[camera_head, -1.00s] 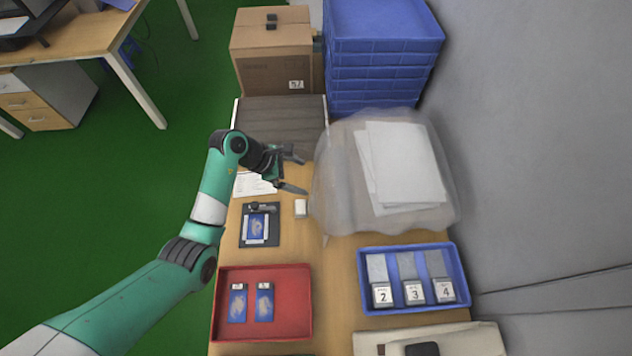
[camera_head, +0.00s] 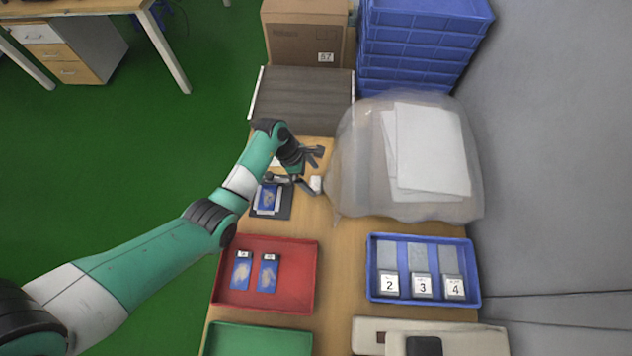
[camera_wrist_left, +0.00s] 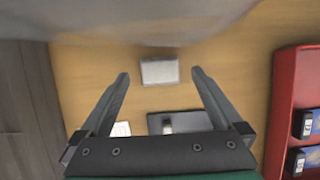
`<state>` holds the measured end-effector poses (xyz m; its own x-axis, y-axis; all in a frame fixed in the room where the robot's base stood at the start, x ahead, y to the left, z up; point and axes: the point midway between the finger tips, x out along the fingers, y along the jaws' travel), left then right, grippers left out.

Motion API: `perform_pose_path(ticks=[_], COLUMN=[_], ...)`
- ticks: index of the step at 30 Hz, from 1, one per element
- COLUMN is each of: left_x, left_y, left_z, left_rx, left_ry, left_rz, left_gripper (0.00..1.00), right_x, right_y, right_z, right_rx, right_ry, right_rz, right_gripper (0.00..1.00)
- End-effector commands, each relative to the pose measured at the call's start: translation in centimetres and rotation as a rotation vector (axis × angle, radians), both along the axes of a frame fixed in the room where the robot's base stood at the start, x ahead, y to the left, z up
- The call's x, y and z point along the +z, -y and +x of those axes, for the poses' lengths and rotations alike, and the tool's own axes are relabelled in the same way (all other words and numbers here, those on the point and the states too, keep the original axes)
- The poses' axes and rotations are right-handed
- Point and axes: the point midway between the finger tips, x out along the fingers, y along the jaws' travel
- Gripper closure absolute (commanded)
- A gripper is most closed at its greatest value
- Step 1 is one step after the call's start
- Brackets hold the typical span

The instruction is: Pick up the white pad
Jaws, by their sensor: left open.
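The white pad (camera_head: 316,184) is a small white block on the wooden table, beside the black fixture (camera_head: 285,201). It also shows in the left wrist view (camera_wrist_left: 159,72), between and slightly ahead of the fingertips. My left gripper (camera_head: 315,169) is open and empty, with one finger close to the pad in the head view. In the left wrist view the two fingers (camera_wrist_left: 160,74) are spread either side of the pad. I cannot tell the height of the fingers above the table. My right gripper is not in view.
A translucent bag with white sheets (camera_head: 432,150) stands just right of the pad. A red tray (camera_head: 306,245) with blue cards and a blue tray (camera_head: 375,262) with numbered boxes lie nearer. A green tray (camera_head: 258,340) is at the front. Blue crates (camera_head: 420,50) stand behind.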

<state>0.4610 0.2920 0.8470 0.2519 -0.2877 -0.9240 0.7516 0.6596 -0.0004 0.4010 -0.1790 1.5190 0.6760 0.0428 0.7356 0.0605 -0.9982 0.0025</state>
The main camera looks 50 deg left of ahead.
Motion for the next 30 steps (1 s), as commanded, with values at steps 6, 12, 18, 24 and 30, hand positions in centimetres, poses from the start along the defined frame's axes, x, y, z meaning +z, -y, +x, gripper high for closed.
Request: perform_pose_path(ticks=[6,12,18,24,30], left_x=[-3.0,-2.8,-2.8,-2.8,-2.8], left_y=[0.9,0.9,0.9,0.9,0.9], left_z=[0.8,0.9,0.9,0.8,0.8], left_rx=[0.0,0.0,0.0,0.0,0.0], left_ry=[-0.001,0.001,0.001,0.001,0.001], left_rz=[0.001,0.001,0.001,0.001,0.001], left_gripper=[0.0,0.0,0.34,0.7,0.8], right_x=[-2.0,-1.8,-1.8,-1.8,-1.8], right_y=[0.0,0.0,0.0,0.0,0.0], right_z=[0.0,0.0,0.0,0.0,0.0], right_rx=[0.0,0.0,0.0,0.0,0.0], right_ry=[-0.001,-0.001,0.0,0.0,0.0], right_rz=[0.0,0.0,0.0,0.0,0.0], right_gripper=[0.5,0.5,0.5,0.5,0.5])
